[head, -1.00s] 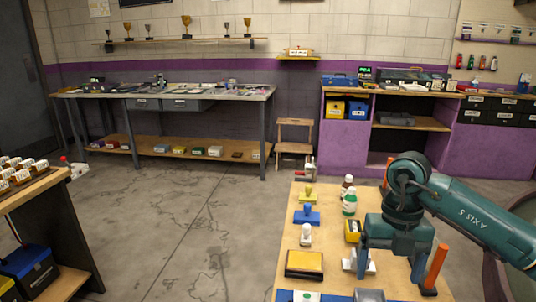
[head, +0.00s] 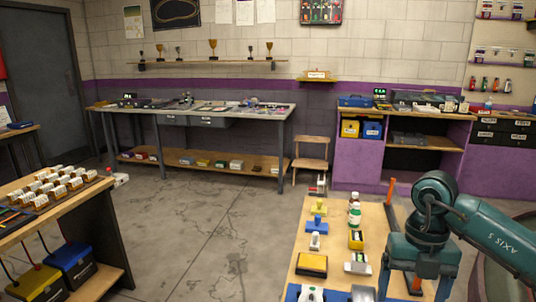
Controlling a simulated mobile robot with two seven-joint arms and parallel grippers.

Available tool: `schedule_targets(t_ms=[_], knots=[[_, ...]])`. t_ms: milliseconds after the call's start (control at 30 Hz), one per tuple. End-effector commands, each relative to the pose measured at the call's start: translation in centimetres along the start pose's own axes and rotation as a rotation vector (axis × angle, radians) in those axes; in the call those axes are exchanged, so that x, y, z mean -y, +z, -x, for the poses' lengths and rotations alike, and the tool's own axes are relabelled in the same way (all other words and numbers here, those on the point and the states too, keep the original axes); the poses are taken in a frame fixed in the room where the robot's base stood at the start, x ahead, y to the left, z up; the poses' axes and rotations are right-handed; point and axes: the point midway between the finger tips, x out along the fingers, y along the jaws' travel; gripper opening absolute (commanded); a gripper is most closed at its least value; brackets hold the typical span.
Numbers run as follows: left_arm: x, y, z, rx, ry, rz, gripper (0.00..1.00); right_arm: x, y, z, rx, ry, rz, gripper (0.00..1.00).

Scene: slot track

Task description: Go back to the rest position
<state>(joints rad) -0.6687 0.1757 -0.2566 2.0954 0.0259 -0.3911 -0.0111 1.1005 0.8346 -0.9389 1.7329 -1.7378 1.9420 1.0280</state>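My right arm comes in from the right edge in teal. Its gripper (head: 416,284) points down over the right side of the near workbench (head: 318,233). Its two fingers stand apart, with no object seen held between them. An orange post shows in the gap; I cannot tell its depth from the fingers. My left gripper is not in view.
Open floor (head: 200,240) lies between.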

Motion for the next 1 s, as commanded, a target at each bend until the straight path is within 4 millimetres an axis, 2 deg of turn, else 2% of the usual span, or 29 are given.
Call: schedule_targets(t_ms=[100,167,300,367,433,500,567,667,767,867,933,1000], knots=[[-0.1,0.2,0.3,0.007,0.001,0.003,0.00,-4.2,-2.1,-2.5,-0.081,0.164,0.110,0.83],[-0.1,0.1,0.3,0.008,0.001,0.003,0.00,-6.5,-3.4,-3.5,-0.125,0.270,0.164,0.83],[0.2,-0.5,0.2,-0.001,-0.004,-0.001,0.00,-12.7,-7.6,-5.0,-0.246,0.583,0.267,0.83],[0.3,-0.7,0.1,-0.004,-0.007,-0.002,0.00,-15.6,-9.8,-4.9,-0.308,0.766,0.288,0.83],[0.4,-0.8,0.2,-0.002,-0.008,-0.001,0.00,-18.7,-12.2,-3.9,-0.375,1.004,0.276,0.83],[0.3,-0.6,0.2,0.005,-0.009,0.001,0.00,-21.2,-13.8,-2.3,-0.432,1.256,0.210,0.83],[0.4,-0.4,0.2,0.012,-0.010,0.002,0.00,-22.5,-14.2,-0.7,-0.466,1.463,0.105,0.83],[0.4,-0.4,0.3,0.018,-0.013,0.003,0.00,-23.0,-13.0,1.1,-0.489,1.759,-0.162,0.83],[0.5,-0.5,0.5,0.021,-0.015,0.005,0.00,-21.6,-10.4,0.7,-0.475,1.960,-0.530,0.83],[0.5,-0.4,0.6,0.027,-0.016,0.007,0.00,-18.9,-7.8,-2.6,-0.434,2.034,-0.970,0.83],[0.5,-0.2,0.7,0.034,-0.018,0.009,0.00,-16.4,-6.9,-6.6,-0.398,2.001,-1.299,0.83],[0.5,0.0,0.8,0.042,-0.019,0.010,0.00,-13.9,-7.2,-11.2,-0.364,1.901,-1.602,0.83]])
